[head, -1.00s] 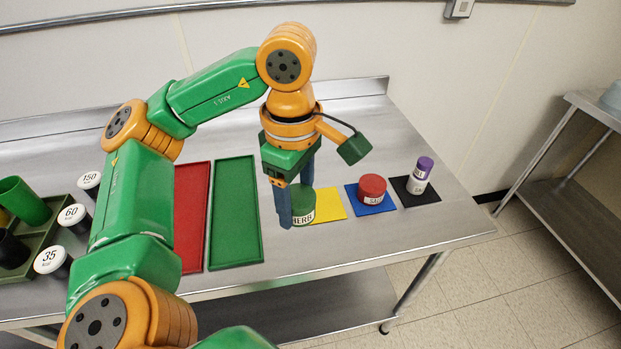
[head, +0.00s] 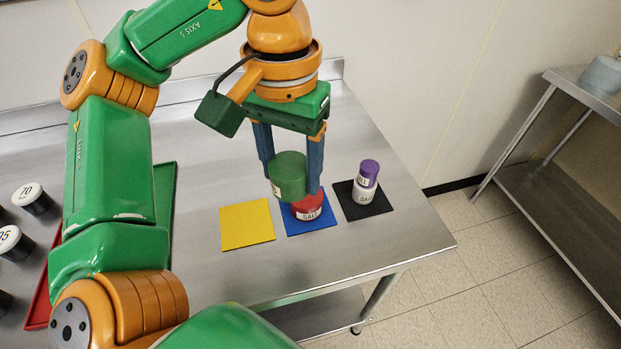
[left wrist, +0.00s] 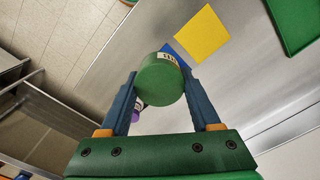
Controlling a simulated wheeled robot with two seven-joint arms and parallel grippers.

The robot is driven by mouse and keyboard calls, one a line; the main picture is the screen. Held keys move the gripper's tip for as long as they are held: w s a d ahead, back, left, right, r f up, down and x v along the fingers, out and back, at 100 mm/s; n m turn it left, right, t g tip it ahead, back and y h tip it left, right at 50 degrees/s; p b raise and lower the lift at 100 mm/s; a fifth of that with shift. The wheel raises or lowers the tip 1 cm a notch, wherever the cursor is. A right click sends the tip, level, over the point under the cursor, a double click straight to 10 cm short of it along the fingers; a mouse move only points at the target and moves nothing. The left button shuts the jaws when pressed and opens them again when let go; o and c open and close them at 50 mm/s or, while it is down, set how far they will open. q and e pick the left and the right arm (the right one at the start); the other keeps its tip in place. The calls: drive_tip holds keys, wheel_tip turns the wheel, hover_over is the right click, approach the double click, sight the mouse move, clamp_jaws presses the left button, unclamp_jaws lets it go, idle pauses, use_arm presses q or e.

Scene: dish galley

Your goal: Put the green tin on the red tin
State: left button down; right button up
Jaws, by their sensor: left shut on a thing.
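The green tin (head: 288,172) is between the fingers of my left gripper (head: 291,181), which is shut on it. It is upright and directly over the red tin (head: 308,204), covering part of its top. I cannot tell whether the two tins touch. The red tin stands on the blue mat (head: 322,224). In the left wrist view the green tin (left wrist: 158,80) fills the space between the fingers (left wrist: 158,82) and hides the red tin. My right gripper is not in view.
A bare yellow mat (head: 247,225) lies to the left. A black mat (head: 376,206) on the right holds a white tin (head: 364,191) with a purple tin (head: 369,170) on it, close to my gripper. The table (head: 345,262) is clear in front of the mats.

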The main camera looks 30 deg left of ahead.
use_arm(q)
drive_tip(key=w+f, duration=0.2)
drive_tip(key=w+a+f, duration=0.1)
drive_tip(key=w+f, duration=0.1)
drive_tip(key=w+a+f, duration=0.1)
drive_tip(key=w+f, duration=0.1)
drive_tip(key=shift+w+f, duration=0.15)
drive_tip(key=shift+w, duration=0.05)
wheel_tip(320, 180, down, 4)
drive_tip(key=shift+a+r+b, duration=0.15)
drive_tip(key=shift+r+b, duration=0.1)
drive_tip(key=shift+b, duration=0.05)
drive_tip(key=shift+w+f, duration=0.1)
drive_tip(key=shift+f, duration=0.05)
drive_tip(key=c, duration=0.5)
unclamp_jaws()
drive_tip(key=shift+f, duration=0.1)
drive_tip(key=shift+c, duration=0.2)
drive_tip(key=o, duration=0.4)
